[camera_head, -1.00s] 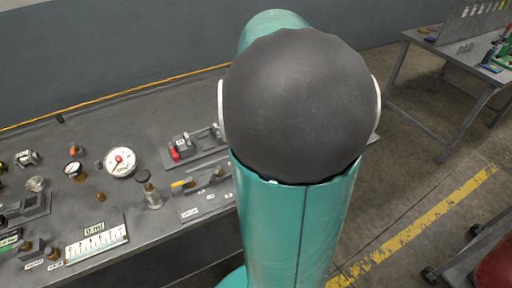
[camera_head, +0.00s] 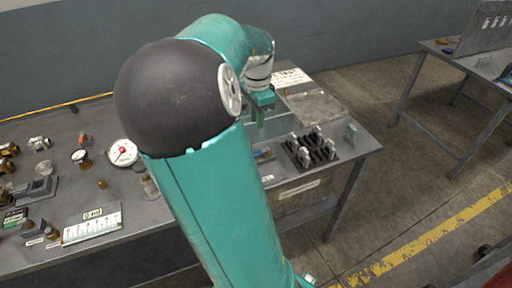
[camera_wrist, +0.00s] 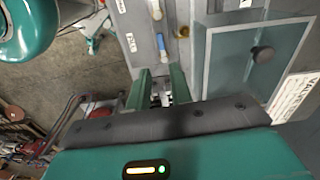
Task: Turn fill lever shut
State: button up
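My gripper (camera_head: 261,118) hangs at the right part of the bench, beyond my arm. In the wrist view its two green fingers (camera_wrist: 159,72) stand apart, with no object visibly held between them. A small blue-handled lever (camera_wrist: 163,45) lies just past the fingertips, apart from them. A blue handle also shows in the head view (camera_head: 263,155). The white label (camera_wrist: 131,42) beside the lever is too small to read, so I cannot tell which part is the fill lever.
A clear-walled box (camera_wrist: 245,75) with a dark knob (camera_wrist: 262,54) stands right of the fingers in the wrist view. A black rack (camera_head: 311,150) with metal parts sits at the bench's right end. A gauge (camera_head: 123,152) is at left.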

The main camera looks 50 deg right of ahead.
aim_at(257, 152)
notch_tip(257, 152, down, 12)
jog(key=shift+f, duration=0.2)
jog(key=shift+w, duration=0.1)
grip_shut()
